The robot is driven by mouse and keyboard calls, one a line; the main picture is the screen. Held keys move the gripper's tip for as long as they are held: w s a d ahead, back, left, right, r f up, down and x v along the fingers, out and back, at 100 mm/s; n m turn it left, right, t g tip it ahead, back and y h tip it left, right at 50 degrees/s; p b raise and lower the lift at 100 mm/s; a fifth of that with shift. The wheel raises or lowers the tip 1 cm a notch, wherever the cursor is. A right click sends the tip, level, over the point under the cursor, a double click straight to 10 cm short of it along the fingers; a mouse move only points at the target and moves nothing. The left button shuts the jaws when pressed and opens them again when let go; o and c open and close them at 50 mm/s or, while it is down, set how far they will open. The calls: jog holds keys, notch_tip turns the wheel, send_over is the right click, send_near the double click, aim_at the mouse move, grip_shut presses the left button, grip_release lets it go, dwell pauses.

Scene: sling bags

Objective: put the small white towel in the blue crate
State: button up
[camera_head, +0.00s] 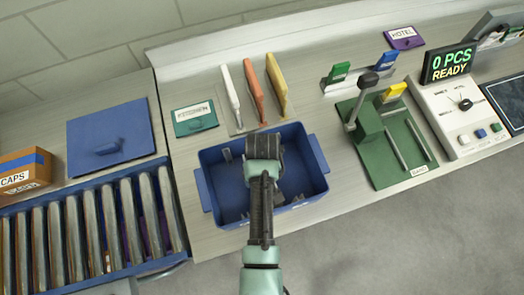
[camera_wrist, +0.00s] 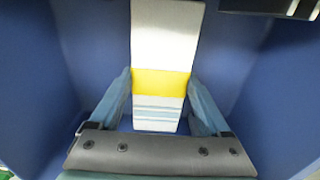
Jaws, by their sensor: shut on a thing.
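The blue crate (camera_head: 207,172) stands on the bench in the middle of the head view. My gripper (camera_head: 263,150) is over the crate, pointing down into it. In the wrist view, a white cloth-like strip with a yellow band and pale blue stripes, apparently the small white towel (camera_wrist: 166,35), lies between the fingers of my gripper (camera_wrist: 160,88). The gripper is shut on it. Blue crate walls (camera_wrist: 90,50) surround it in this view. In the head view the towel is hidden by my gripper. I cannot tell whether it touches the crate floor.
Small grey pieces (camera_head: 284,201) lie in the crate. Behind it are a rack with white, orange and yellow upright pieces (camera_head: 277,80) and a green labelled box (camera_head: 195,118). A green press (camera_head: 382,140) stands right. A roller conveyor (camera_head: 90,230) is left.

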jog(key=o, duration=1.4)
jog(key=shift+o, duration=0.2)
notch_tip(320, 180, up, 12)
jog(key=w+r+m+t, duration=0.1)
jog(key=w+r+t, duration=0.7)
jog(key=w+r, duration=0.7)
jog(key=w+r+m+t, duration=0.1)
jog(key=w+r+t, duration=0.15)
jog(key=r, duration=0.65)
jog(key=w+r+t, duration=0.1)
jog(key=r+t, duration=0.3)
jog(key=r, duration=0.5)
jog(key=s+r+t, duration=0.4)
jog(key=s+r, duration=0.1)
jog(key=r, duration=0.5)
jog(key=s+r+m+t, duration=0.1)
jog(key=s+r+t, duration=0.3)
jog(key=r, duration=0.7)
jog(key=s+r+t, duration=0.5)
jog(key=r, duration=0.5)
jog(key=shift+s+r+m, duration=0.3)
jog(key=shift+r, duration=0.1)
jog(key=shift+d, duration=0.1)
